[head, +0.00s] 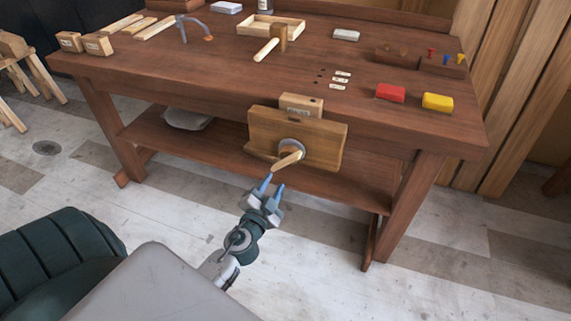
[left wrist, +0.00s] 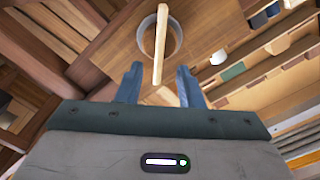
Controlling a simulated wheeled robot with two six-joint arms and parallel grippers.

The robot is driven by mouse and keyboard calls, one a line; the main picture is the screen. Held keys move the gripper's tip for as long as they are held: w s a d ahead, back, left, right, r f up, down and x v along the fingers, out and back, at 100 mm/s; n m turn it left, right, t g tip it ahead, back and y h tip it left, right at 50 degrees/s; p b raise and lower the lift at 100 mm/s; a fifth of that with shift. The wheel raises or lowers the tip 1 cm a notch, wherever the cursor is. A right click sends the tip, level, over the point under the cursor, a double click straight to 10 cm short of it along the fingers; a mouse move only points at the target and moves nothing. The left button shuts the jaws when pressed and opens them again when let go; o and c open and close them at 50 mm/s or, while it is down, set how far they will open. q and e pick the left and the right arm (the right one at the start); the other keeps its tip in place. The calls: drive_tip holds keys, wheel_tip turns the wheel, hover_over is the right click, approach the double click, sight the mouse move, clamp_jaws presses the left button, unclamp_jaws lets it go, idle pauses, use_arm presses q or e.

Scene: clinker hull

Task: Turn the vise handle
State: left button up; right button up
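The wooden vise (head: 325,141) is mounted on the front edge of the workbench, with a grey round hub (head: 291,145) on its face. Its light wooden handle (head: 288,161) slants down to the left from the hub. My left gripper (head: 271,187) is just below the handle, with its blue fingers apart and pointing up at it. In the left wrist view the handle (left wrist: 160,42) reaches down from the hub, and its lower end lies between the open fingers (left wrist: 158,85). I cannot tell whether a finger touches it. My right gripper is in neither view.
The workbench (head: 225,65) bears a mallet (head: 268,48), a tray (head: 256,25), a clamp (head: 190,27), red (head: 390,93) and yellow (head: 437,102) blocks and small wooden pieces. A lower shelf (head: 225,150) runs behind the vise.

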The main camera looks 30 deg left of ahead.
sight(283, 166)
use_arm(q)
drive_tip(key=p+x, duration=0.1)
drive_tip(key=x, duration=0.5)
drive_tip(key=shift+r+p, duration=0.1)
drive_tip(key=shift+p, duration=0.2)
drive_tip(key=shift+x, duration=0.9)
drive_tip(key=shift+w, duration=0.35)
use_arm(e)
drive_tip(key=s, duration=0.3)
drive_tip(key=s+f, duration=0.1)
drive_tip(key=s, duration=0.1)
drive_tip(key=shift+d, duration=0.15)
use_arm(q)
drive_tip(key=shift+c, duration=0.4)
clamp_jaws()
